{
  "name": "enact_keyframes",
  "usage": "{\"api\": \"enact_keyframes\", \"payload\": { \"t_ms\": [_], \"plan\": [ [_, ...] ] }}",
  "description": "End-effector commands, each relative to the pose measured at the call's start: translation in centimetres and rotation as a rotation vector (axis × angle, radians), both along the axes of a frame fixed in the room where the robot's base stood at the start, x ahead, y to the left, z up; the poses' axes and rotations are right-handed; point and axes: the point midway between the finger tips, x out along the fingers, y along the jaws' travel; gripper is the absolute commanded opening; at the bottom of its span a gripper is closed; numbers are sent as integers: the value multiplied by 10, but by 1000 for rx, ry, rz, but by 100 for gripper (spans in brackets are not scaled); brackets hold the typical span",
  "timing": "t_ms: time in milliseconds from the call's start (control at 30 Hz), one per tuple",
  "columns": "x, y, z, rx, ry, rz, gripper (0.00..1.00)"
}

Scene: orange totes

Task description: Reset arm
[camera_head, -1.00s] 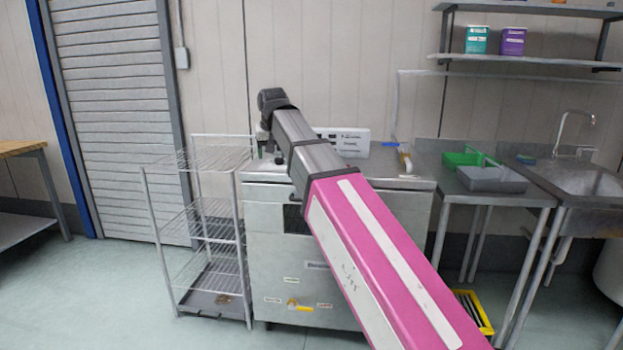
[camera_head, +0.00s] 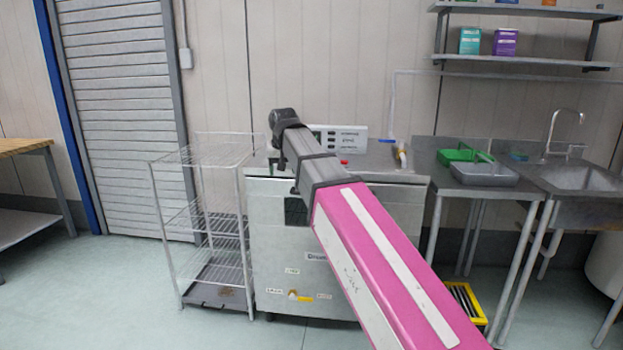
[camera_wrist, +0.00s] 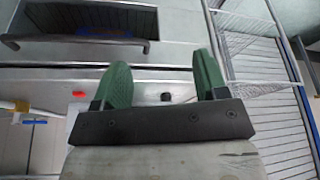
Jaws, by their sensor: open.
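My gripper shows in the wrist view (camera_wrist: 163,85), with two green fingers spread apart and nothing between them. In the head view my pink and grey arm reaches forward and up in front of a steel machine (camera_head: 275,225). The gripper's fingers are hard to make out there, at the far end of the arm. In the wrist view the fingers stand over the machine's steel top, with a red button (camera_wrist: 78,95) to their left.
A wire rack (camera_head: 205,235) stands left of the machine. To the right, a steel table bears a green tray (camera_head: 458,156) and a grey tray (camera_head: 485,174), beside a sink (camera_head: 585,178). A wall shelf (camera_head: 520,62) hangs above. Open floor lies at the left.

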Motion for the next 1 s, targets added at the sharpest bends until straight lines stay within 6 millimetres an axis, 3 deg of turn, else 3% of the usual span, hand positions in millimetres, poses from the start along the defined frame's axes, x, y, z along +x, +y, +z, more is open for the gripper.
{"api": "enact_keyframes", "payload": {
  "t_ms": [267, 533, 767, 1000],
  "plan": [
    [-1, -42, -71, -17, 47, -30, 66],
    [-14, -107, -172, -34, 118, -76, 66],
    [-40, -160, -250, -42, 179, -116, 66],
    [-80, -213, -324, -44, 244, -158, 66]
  ]
}}
